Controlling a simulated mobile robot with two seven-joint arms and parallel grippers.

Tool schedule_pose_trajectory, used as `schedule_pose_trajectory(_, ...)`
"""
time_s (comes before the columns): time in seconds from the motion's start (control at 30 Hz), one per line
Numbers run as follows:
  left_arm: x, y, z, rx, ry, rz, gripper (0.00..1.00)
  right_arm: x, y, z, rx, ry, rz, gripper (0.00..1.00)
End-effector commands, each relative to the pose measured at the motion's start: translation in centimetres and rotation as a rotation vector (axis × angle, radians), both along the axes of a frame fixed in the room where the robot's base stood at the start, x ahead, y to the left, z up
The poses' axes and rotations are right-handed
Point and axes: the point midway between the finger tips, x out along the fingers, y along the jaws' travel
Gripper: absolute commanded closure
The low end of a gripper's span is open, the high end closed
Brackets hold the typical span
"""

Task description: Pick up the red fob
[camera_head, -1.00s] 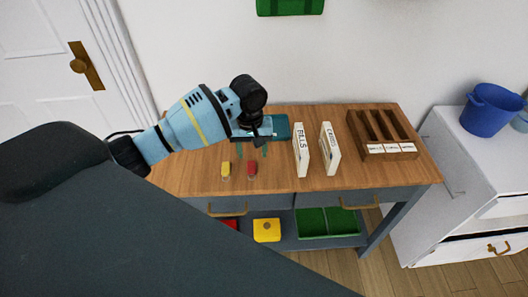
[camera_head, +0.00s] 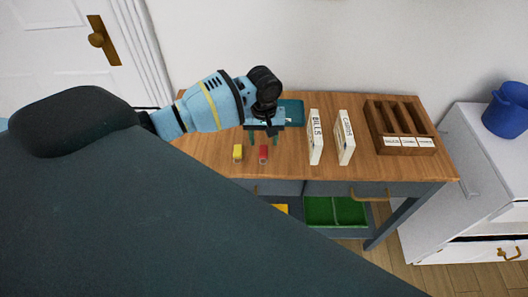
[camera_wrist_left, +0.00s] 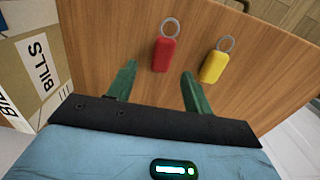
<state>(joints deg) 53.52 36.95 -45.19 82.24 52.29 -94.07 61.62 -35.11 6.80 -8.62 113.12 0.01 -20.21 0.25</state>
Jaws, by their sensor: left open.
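The red fob (camera_head: 263,153) lies on the wooden table top, just right of a yellow fob (camera_head: 237,152). In the left wrist view the red fob (camera_wrist_left: 163,54) has a metal ring at its far end and lies ahead of the fingertips, roughly between their lines. The yellow fob (camera_wrist_left: 212,66) lies to its right there, also with a ring. My left gripper (camera_head: 263,140) is open and empty, its green fingers pointing down close behind the red fob. The left gripper (camera_wrist_left: 158,80) also shows both fingers apart in the wrist view. My right gripper is not seen.
A teal tray or box (camera_head: 292,112) is behind the gripper. White upright holders marked BILLS (camera_head: 315,137) and another (camera_head: 345,138) stand to the right, then a wooden slotted rack (camera_head: 398,125). My dark body hides the table's front left.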

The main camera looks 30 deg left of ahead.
Motion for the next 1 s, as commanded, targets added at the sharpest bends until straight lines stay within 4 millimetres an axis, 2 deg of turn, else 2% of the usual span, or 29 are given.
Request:
schedule_pose_trajectory(0.03, -0.1, 0.2, -1.1, 0.001, 0.007, 0.001, 0.49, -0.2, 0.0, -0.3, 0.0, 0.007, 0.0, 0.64)
schedule_pose_trajectory(0.1, -0.1, 0.2, -2.0, 0.001, 0.006, 0.0, 0.49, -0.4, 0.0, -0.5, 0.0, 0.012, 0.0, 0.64)
schedule_pose_trajectory(0.2, 0.0, 0.2, -2.7, 0.001, 0.003, 0.0, 0.49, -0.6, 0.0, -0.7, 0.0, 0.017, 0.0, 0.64)
schedule_pose_trajectory(0.47, 0.0, 0.2, -2.8, 0.001, 0.001, -0.001, 0.49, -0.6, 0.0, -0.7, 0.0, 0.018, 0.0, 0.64)
schedule_pose_trajectory(0.57, 0.0, 0.2, -2.8, 0.001, 0.001, 0.0, 0.6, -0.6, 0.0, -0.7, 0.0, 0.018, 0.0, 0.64)
schedule_pose_trajectory(0.83, 0.0, 0.2, -2.8, 0.001, 0.001, 0.0, 0.95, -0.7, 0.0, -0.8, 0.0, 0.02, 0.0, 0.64)
schedule_pose_trajectory(1.0, 0.0, 0.2, -2.8, 0.001, 0.001, 0.0, 0.97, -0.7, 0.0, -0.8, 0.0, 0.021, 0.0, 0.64)
